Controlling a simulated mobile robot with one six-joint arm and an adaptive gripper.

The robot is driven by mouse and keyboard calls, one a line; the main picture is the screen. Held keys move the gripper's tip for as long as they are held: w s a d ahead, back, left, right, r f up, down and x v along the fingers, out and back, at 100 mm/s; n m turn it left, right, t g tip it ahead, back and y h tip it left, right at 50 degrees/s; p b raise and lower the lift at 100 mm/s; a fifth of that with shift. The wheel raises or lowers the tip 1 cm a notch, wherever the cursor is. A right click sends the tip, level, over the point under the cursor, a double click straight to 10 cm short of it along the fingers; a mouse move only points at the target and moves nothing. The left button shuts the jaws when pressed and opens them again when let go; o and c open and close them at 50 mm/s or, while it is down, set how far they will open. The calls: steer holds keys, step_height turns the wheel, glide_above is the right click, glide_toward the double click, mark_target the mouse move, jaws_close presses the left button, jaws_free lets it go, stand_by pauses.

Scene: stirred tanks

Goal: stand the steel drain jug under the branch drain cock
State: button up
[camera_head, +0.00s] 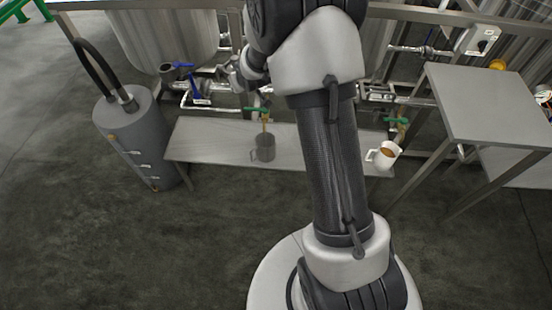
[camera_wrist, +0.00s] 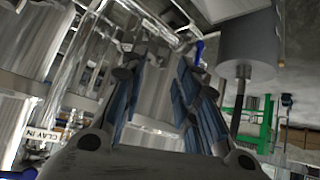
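The steel jug (camera_head: 264,149) stands upright on a low grey bench in the head view. A drain cock with a green handle (camera_head: 257,110) and a thin brass-coloured outlet is just above it. The outlet appears over the jug's mouth; exact alignment is hard to tell. A second green-handled cock (camera_head: 396,121) is to the right, above a white mug (camera_head: 384,154) with brown contents. In the wrist view my gripper (camera_wrist: 158,75) has its blue-padded fingers apart, with nothing clearly held between them. In the head view my arm hides most of the wrist area, away from the jug.
The low bench (camera_head: 205,150) has free room left of the jug. A grey cylinder with a black hose (camera_head: 135,135) stands at its left end. A taller steel table (camera_head: 485,105) stands at the right. Tanks, pipes and a blue-handled valve (camera_head: 180,66) line the back.

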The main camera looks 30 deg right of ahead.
steer(key=s+a+r+g, duration=0.1)
steer(key=s+a+r, duration=0.2)
steer(key=s+r, duration=0.6)
steer(key=s+a+r+g, duration=0.1)
steer(key=s+a+r, duration=0.2)
steer(key=s+r, duration=0.6)
steer(key=s+a+g+y, duration=0.1)
steer(key=s+a+g, duration=0.1)
steer(key=s, duration=2)
steer(key=shift+s+a+f+g, duration=0.15)
steer(key=shift+a+f+g, duration=0.15)
steer(key=shift+a, duration=0.4)
